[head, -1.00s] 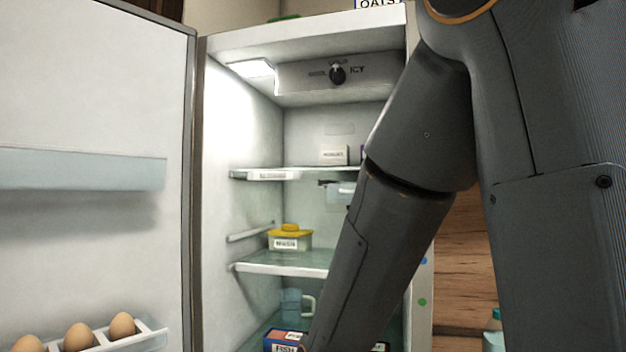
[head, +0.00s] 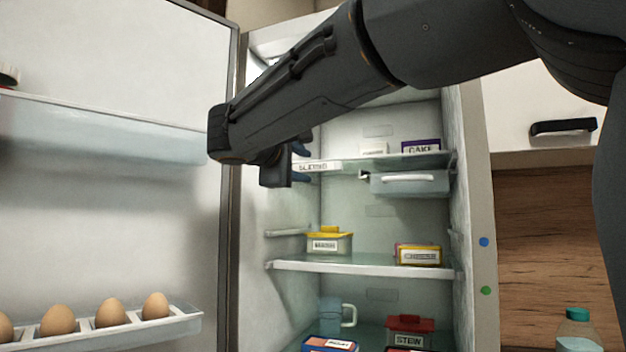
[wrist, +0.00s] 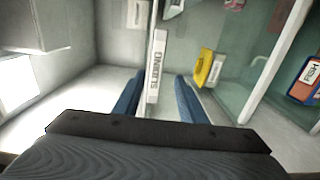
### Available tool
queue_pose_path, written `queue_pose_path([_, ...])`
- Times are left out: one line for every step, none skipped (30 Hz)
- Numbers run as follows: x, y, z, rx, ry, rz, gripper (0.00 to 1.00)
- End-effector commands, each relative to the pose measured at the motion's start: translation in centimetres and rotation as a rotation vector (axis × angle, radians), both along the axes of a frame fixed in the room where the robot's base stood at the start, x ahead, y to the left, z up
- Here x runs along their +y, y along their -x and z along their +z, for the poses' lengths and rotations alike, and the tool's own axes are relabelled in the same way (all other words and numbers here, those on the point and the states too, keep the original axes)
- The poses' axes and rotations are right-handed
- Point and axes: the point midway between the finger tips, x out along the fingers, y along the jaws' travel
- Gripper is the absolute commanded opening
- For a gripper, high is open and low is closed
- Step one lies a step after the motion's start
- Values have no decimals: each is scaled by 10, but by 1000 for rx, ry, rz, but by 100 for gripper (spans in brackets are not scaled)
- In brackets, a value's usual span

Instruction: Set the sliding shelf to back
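The sliding shelf is the upper glass shelf in the open fridge. Its white front strip, labelled SLIDING (head: 318,167), shows just right of my gripper (head: 302,162) in the head view. In the wrist view the labelled strip (wrist: 157,62) stands on edge between the two blue fingers of my gripper (wrist: 158,84). The fingers are open, with a gap visible on both sides of the strip. My gripper and forearm hide the shelf's left end and part of the fridge top in the head view.
A cake box (head: 421,148) and a pale box stand on the sliding shelf. A drawer (head: 410,183) hangs under it. The open door (head: 120,50), with an egg rack (head: 130,327), stands close left of my gripper.

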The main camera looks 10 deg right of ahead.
Motion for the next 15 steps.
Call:
queue_pose_path([0, -1, 5, -10, 6, -1, 38])
queue_pose_path([-1, -2, 7, -14, 10, -2, 38])
queue_pose_path([-3, -5, 8, -16, 13, -3, 38])
queue_pose_path([-6, -8, 9, -15, 13, -3, 38])
queue_pose_path([-8, -11, 9, -16, 13, -4, 38])
queue_pose_path([-12, -16, 9, -15, 12, -4, 38])
queue_pose_path([-15, -20, 9, -14, 11, -4, 38])
queue_pose_path([-18, -24, 9, -14, 11, -4, 38])
queue_pose_path([-21, -29, 9, -13, 12, -4, 38])
queue_pose_path([-24, -33, 9, -13, 12, -3, 38])
queue_pose_path([-27, -37, 8, -13, 12, -3, 38])
queue_pose_path([-30, -41, 8, -12, 11, -3, 38])
queue_pose_path([-33, -45, 8, -12, 11, -2, 38])
queue_pose_path([-35, -48, 8, -13, 11, -2, 38])
queue_pose_path([-37, -51, 8, -14, 10, -1, 38])
